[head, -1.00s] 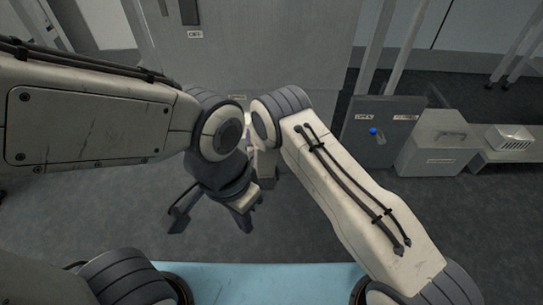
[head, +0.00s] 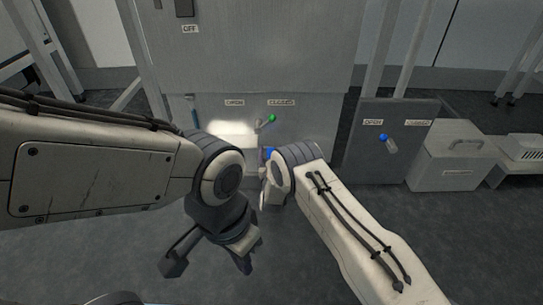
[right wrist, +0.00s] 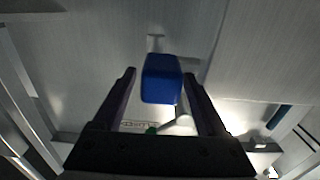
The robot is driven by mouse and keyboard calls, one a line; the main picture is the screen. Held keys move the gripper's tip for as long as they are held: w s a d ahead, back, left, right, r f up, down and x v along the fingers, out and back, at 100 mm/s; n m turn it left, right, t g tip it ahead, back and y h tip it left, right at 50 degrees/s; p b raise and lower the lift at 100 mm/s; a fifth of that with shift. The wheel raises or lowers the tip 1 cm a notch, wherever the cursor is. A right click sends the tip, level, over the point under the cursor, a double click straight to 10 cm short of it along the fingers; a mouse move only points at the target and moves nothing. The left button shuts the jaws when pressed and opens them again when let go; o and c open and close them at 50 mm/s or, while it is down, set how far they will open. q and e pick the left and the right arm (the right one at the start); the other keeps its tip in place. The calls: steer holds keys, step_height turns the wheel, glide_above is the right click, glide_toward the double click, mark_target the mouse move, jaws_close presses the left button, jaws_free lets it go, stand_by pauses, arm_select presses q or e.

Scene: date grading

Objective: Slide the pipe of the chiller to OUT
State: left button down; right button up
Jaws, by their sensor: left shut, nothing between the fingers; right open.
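The chiller seems to be the grey cabinet (head: 265,60) ahead; no OUT label is readable. A blue block (right wrist: 161,80) shows in the right wrist view, in front of a pale panel; I cannot tell if it is the pipe's grip. A bit of blue also shows beside my right wrist in the head view (head: 268,152). My right gripper (right wrist: 160,73) is open, one finger on each side of the blue block in the picture; contact cannot be told. My right arm hides its fingers in the head view. My left gripper (head: 207,265) is shut and empty, low over the floor.
A green-knobbed lever (head: 266,121) sits under OPEN and CLOSED labels on the cabinet. A blue upright bar (head: 195,117) is at its left. A grey box with a blue knob (head: 383,138) and a lidded box (head: 455,155) stand to the right. Floor in front is open.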

steer(key=shift+w, duration=0.7)
jaws_close()
steer(key=shift+s, duration=0.1)
stand_by(0.9)
